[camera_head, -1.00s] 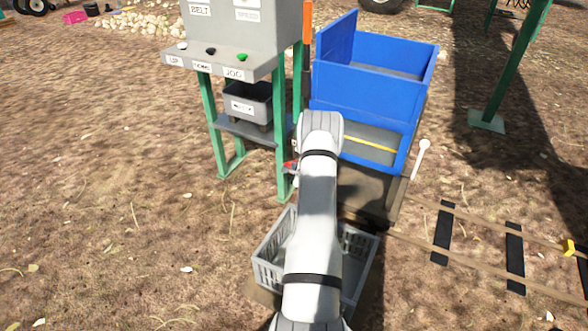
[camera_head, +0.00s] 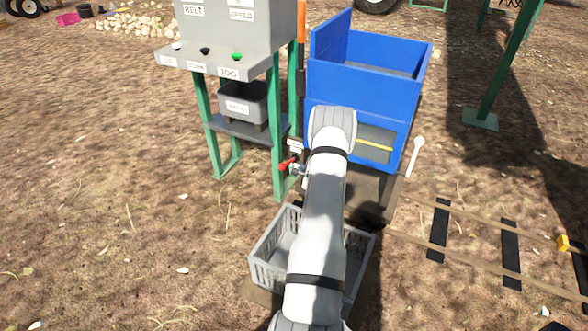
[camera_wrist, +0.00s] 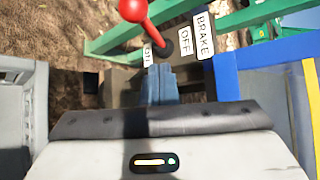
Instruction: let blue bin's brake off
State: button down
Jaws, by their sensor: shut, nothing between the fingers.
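The blue bin (camera_head: 372,85) stands beside the control stand. Its blue edge also shows at the right of the wrist view (camera_wrist: 270,85). The brake lever has a red ball knob (camera_wrist: 132,9) on a red shaft, leaning to the upper left from its dark pivot. An ON label (camera_wrist: 148,56) is left of the pivot; an OFF label (camera_wrist: 185,41) and a BRAKE label (camera_wrist: 203,36) are to its right. In the head view the red lever (camera_head: 287,163) shows left of my arm. My gripper (camera_wrist: 161,68) is shut and empty, its tips just below the pivot in the picture, apart from the knob.
A grey control stand (camera_head: 235,40) with green legs is left of the bin. A grey crate (camera_head: 272,262) sits below my arm. A white-knobbed lever (camera_head: 417,146) stands right of the bin. Rails (camera_head: 470,255) run to the right. Open ground lies at left.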

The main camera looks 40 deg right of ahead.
jog(key=shift+s+d+r+p, duration=0.2)
jog(key=shift+s+r+p, duration=0.3)
jog(key=shift+s+r, duration=1.15)
